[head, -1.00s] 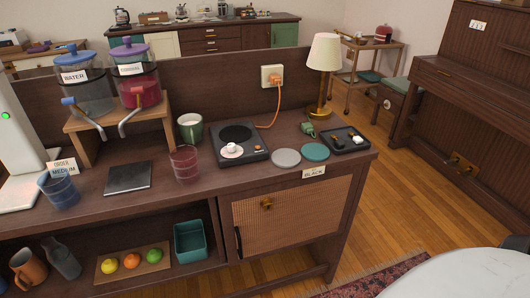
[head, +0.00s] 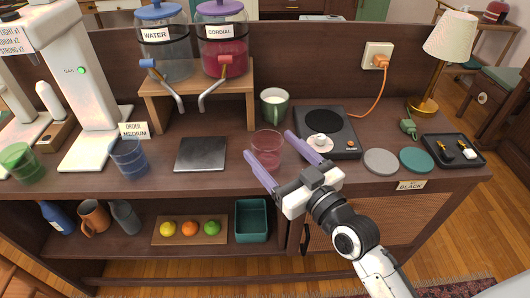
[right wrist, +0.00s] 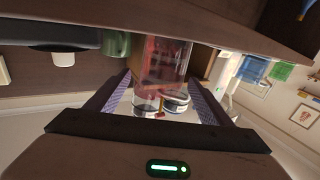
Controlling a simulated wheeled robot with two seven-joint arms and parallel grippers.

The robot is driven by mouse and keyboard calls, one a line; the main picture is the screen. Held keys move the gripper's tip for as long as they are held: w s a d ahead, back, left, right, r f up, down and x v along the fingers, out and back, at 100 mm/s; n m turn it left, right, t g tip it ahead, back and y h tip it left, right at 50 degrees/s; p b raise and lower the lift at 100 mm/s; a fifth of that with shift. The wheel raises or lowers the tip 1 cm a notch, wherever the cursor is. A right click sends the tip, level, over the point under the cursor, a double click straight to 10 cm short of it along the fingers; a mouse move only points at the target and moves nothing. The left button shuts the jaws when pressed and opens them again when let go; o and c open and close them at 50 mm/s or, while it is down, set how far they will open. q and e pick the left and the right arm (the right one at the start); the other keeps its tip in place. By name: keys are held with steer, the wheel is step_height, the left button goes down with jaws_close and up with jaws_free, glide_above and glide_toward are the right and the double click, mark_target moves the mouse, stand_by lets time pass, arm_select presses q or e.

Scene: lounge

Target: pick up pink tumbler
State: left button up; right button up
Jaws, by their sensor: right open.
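The pink tumbler (head: 267,148) is a clear pinkish glass standing upright on the dark wooden counter, in front of the green mug. My right gripper (head: 275,160) is open, with its two purple fingers reaching toward the tumbler from the front right, one on each side of it in the picture. In the right wrist view the tumbler (right wrist: 162,62) shows between the spread fingers, beyond their tips or level with them; I cannot tell which. Nothing is held. My left gripper is not in view.
The green mug (head: 275,106) stands behind the tumbler. A black hotplate (head: 326,132) with a small white cup (head: 319,142) is close on the right. A dark square pad (head: 202,154) lies left, and a blue tumbler (head: 129,158) further left. Drink dispensers stand on a wooden riser (head: 204,88).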

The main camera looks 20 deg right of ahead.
mark_target(259, 136)
steer(key=x, duration=0.6)
steer(key=shift+w+a+f, duration=0.1)
steer(key=shift+w+f, duration=0.1)
steer(key=shift+f, duration=0.05)
steer(key=c, duration=1.2)
steer(key=shift+r, duration=0.15)
steer(key=shift+c, duration=0.7)
